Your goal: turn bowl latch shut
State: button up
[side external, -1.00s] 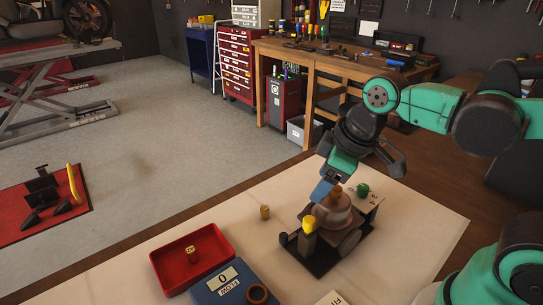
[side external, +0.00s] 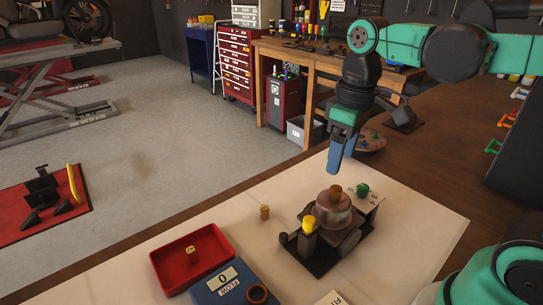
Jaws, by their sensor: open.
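The fixture stands on the pale mat, on a dark base (side external: 316,262). Its rounded grey-brown bowl (side external: 334,212) has a small brown cap (side external: 335,191) on top. A yellow-topped post (side external: 308,224) stands at the bowl's front left, and a green knob (side external: 362,189) is behind it on the right. I cannot tell for sure which part is the latch or how far it is turned. My gripper (side external: 335,168) hangs above and behind the bowl, apart from it, with blue fingers pointing down. It is open and I see nothing in it.
A red tray (side external: 167,270) holding a small yellowish block (side external: 193,250) lies at front left, beside a blue box (side external: 228,285) marked FLOW. A small brass piece (side external: 265,212) stands left of the fixture. The mat (side external: 420,225) is clear on the right.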

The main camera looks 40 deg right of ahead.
jog(key=shift+d+g, duration=0.1)
jog(key=shift+g, duration=0.4)
notch_tip(320, 180, down, 7)
jog(key=shift+f, duration=0.15)
notch_tip(320, 180, up, 6)
jog(key=shift+s+r, duration=0.1)
jog(key=shift+r, duration=0.15)
jog(key=w+d+r, duration=0.1)
jog(key=w+r, duration=0.4)
jog(key=w, duration=0.3)
jog(key=shift+w+r, duration=0.2)
jog(key=shift+r, duration=0.15)
jog(key=shift+s, duration=0.1)
jog(key=m+t, duration=0.3)
jog(key=t, duration=0.4)
send_over(337, 189)
jog(key=w+a, duration=0.1)
notch_tip(337, 189, down, 7)
jog(key=shift+w+f, duration=0.1)
jog(key=shift+f, duration=0.1)
jog(key=shift+s+f, duration=0.25)
jog(key=shift+f, duration=0.25)
